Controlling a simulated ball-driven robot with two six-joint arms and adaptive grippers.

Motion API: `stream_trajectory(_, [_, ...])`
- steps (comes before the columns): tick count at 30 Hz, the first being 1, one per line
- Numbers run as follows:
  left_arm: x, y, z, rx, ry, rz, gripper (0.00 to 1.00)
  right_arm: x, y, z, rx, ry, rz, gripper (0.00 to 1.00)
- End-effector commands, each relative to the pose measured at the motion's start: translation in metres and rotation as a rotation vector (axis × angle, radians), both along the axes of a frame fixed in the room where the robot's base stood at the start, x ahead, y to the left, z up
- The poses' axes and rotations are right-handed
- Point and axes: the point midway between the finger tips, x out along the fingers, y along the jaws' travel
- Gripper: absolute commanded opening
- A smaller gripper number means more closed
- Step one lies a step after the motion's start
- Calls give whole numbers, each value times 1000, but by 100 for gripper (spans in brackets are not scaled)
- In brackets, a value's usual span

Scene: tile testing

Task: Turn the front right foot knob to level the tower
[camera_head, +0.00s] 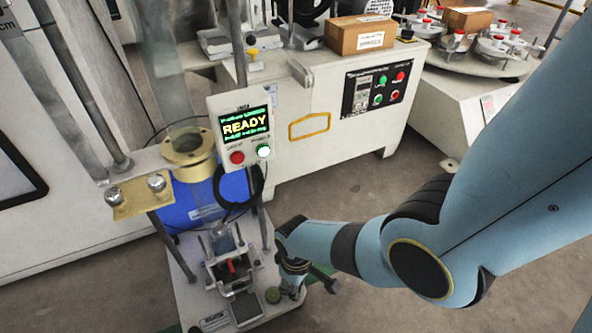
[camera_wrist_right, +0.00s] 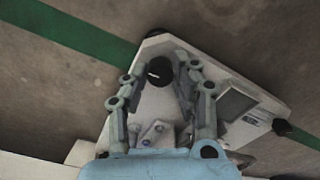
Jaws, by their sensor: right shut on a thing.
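The tower's pale base plate (camera_head: 195,293) stands on the floor at the lower left of the head view, and its corner plate (camera_wrist_right: 150,108) fills the middle of the wrist view. A black round foot knob (camera_wrist_right: 159,71) sits near that corner. My right gripper (camera_wrist_right: 160,66) has its fingers on either side of the knob and is shut on it. In the head view my right gripper (camera_head: 294,284) points down at the base's front right corner and hides the knob. My left gripper is not in view.
A brass collar (camera_head: 189,150) and metal rods rise above the base. A blue drum (camera_head: 190,207) stands behind. A white machine bench (camera_head: 330,135) is at the back. Floor to the right is clear.

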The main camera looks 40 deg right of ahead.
Motion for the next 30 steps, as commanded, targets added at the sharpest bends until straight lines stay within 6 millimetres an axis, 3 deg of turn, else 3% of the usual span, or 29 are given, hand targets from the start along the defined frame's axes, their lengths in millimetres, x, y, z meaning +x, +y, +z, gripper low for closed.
stream_trajectory(15, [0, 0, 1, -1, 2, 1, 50, 0, 1, 0, 2, 1, 21, 0])
stream_trajectory(16, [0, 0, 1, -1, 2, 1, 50, 0, 2, 0, 2, 1, 20, 28])
stream_trajectory(21, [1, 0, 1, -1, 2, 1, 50, 0, 1, 0, 2, 1, 20, 49])
stream_trajectory(30, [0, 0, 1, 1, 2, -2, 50, 0, 0, 1, 0, 0, 20, 49])
